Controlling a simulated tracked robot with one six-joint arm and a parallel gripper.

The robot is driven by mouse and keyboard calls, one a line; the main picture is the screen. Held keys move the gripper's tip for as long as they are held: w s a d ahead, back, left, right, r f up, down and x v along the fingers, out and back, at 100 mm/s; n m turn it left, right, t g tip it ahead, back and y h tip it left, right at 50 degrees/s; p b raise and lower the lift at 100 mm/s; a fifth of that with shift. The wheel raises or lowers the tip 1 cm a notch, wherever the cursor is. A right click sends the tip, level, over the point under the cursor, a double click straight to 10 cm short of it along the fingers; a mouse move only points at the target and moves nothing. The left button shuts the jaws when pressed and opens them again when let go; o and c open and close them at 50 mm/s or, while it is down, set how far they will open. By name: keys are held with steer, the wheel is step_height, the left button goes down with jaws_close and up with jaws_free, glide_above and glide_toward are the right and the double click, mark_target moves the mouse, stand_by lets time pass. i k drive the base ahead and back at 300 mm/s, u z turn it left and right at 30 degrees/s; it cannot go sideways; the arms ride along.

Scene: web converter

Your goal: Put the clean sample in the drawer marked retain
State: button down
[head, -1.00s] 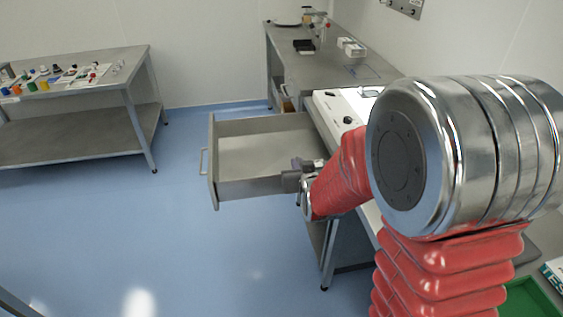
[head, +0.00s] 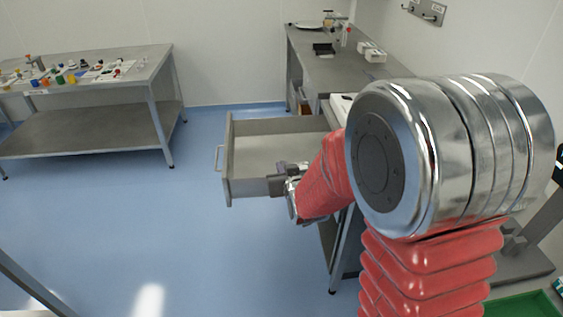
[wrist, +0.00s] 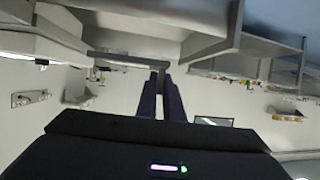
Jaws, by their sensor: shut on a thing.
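A grey drawer (head: 252,189) stands pulled out from the bench on the right, its handle (head: 218,158) at the left end. Its visible floor is bare. I cannot read any retain mark on it. My gripper (head: 277,183) is at the drawer's near side wall in the head view, seen from behind; whether it touches the wall is unclear. In the upside-down wrist view, the two dark fingers (wrist: 161,85) are close together. A grey bar-like edge (wrist: 125,60) shows by their tips. What they hold is hidden or too small to make out. I cannot identify the clean sample.
A steel table (head: 100,75) with several small coloured items stands at the back left. A long bench (head: 345,68) with a black tray (head: 323,49) and white boxes (head: 370,52) runs along the right wall. The blue floor (head: 120,220) left of the drawer is clear.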

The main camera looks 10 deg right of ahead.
mark_target(286, 151)
steer(key=z, duration=0.85)
steer(key=i, duration=0.1)
steer(key=u, duration=2.8)
steer(key=i, duration=2)
steer(key=z, duration=0.3)
